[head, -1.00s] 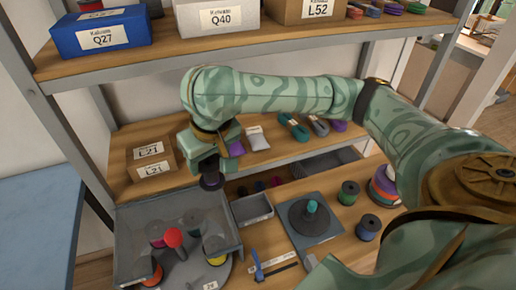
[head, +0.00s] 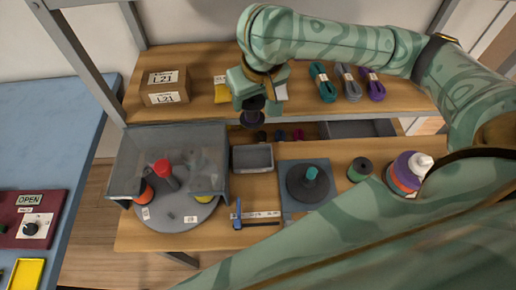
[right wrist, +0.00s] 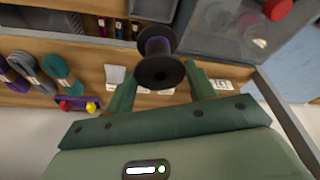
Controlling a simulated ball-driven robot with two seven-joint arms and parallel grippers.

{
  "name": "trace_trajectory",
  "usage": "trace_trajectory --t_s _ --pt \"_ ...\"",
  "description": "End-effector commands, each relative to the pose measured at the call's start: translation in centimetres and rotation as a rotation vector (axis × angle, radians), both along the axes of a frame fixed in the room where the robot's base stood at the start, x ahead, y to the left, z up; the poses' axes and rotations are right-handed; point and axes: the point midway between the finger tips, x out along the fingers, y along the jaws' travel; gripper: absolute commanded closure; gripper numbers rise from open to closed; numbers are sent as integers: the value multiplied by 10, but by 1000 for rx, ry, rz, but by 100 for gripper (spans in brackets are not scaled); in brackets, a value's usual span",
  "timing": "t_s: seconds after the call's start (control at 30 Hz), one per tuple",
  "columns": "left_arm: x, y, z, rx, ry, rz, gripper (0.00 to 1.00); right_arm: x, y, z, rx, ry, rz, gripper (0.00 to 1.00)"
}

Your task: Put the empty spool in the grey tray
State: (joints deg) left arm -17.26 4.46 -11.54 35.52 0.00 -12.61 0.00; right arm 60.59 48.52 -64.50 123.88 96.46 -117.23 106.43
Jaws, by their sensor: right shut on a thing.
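The empty spool (head: 252,117) is dark with black flanges. My right gripper (head: 254,98) is shut on it and holds it in the air, just behind the grey tray in the picture. In the right wrist view the spool (right wrist: 158,70) sits between the two green fingers, one flange facing the camera. The grey tray (head: 252,158) is a small open rectangular box on the workbench and looks empty. Part of it also shows at the top edge of the right wrist view (right wrist: 153,10). My left gripper is not in view.
Left of the tray is a braiding disc (head: 178,208) with coloured spools under a clear guard (head: 126,172). Right of it is a blue plate (head: 291,206) with a dark disc. A green spool (head: 360,168) stands farther right. A blue-handled tool (head: 238,214) lies in front.

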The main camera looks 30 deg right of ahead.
Motion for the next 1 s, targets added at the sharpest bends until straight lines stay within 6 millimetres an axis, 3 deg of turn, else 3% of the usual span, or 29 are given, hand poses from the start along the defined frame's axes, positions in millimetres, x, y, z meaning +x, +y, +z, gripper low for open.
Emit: trace_trajectory --t_s 0.27,0.47,0.73,1.0 --pt "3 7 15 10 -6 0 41 -11 2 -34 7 12 66 67" --pt "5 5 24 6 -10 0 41 -14 1 -65 7 21 260 67" --pt "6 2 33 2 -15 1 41 -6 -8 -105 -4 25 770 67" --pt "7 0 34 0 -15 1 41 11 -12 -118 -2 5 1293 67"
